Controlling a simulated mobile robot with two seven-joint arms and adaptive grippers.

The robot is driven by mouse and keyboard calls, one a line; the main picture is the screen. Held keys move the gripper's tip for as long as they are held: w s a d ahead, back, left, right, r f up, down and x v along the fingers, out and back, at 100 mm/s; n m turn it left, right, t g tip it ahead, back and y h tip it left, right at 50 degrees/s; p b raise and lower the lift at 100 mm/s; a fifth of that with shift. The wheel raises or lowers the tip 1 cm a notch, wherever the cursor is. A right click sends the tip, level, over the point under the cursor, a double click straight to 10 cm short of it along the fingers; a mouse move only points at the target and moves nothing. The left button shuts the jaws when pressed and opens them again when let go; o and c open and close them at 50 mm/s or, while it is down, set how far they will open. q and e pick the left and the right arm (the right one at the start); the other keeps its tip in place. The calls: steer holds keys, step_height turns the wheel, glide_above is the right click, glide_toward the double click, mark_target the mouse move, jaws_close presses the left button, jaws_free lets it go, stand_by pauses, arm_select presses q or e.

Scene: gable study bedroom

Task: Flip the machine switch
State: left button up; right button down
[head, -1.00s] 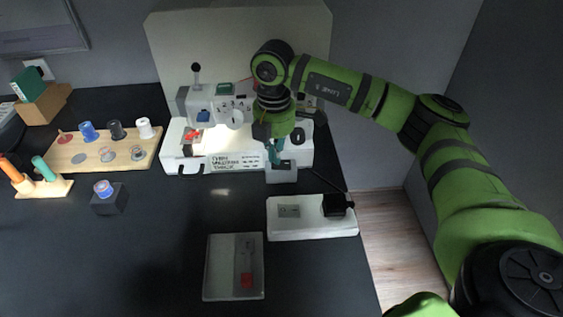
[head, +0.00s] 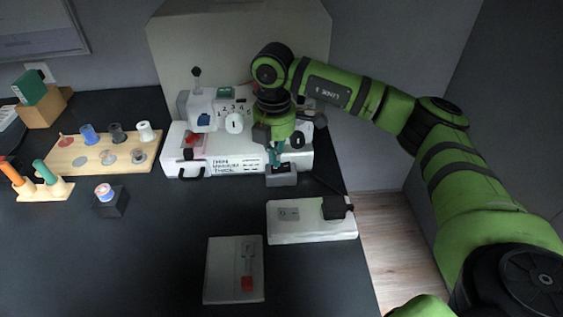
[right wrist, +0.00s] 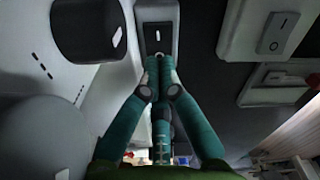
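The white machine (head: 222,172) stands at the back of the dark table. A grey switch box (head: 282,180) sits at its front right corner. In the right wrist view the machine switch (right wrist: 157,36) is a black rocker with a white mark, set in a grey housing. My right gripper (head: 276,163) points down at this box; its two teal fingers (right wrist: 160,66) are together with nothing between them. The fingertips are at the near edge of the rocker; I cannot tell whether they touch it. My left gripper is out of view.
In front stands a white power box (head: 310,233) with a rocker and a black plug (head: 336,207). A grey plate with a red slider (head: 247,283) lies nearer. A wooden spool board (head: 90,158) is left. The front left of the table is clear.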

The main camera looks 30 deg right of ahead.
steer(key=shift+r+p, duration=1.9)
steer(key=shift+r, duration=0.95)
